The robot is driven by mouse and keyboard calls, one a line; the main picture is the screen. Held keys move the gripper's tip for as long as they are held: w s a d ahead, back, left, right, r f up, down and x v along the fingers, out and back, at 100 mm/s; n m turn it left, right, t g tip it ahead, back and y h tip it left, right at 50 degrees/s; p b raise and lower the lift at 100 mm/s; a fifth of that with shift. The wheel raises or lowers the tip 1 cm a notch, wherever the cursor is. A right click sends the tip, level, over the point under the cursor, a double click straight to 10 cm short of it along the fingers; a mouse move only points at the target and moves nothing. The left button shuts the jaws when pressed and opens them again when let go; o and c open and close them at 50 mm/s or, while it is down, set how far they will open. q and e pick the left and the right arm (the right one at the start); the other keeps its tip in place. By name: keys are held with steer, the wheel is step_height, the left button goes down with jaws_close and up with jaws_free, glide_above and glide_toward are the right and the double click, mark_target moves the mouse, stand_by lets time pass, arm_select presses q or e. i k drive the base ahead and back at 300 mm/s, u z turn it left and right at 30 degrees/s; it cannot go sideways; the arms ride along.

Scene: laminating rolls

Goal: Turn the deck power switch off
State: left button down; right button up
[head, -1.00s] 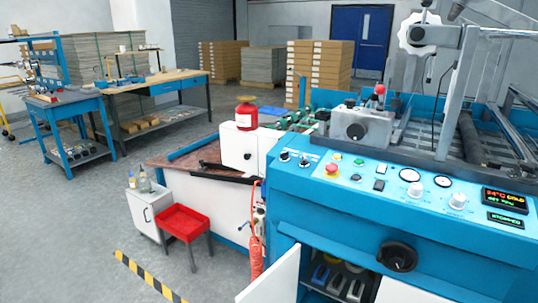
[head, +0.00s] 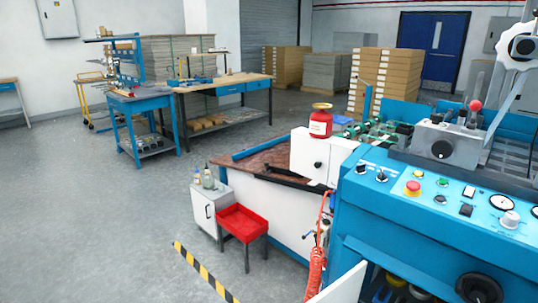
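The blue laminating machine (head: 370,215) fills the right side of the head view. Neither of my grippers is in view.
A white door (head: 342,287) stands open at the machine's lower front. A red stool (head: 242,220) and white cabinet (head: 210,212) stand left of the machine. Yellow-black floor tape (head: 205,273) lies before them. Grey floor at left is clear, up to the workbenches (head: 220,87).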

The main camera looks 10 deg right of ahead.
mark_target(361, 168)
steer(key=u, duration=0.25)
steer(key=i, duration=3.5)
steer(key=z, duration=1.7)
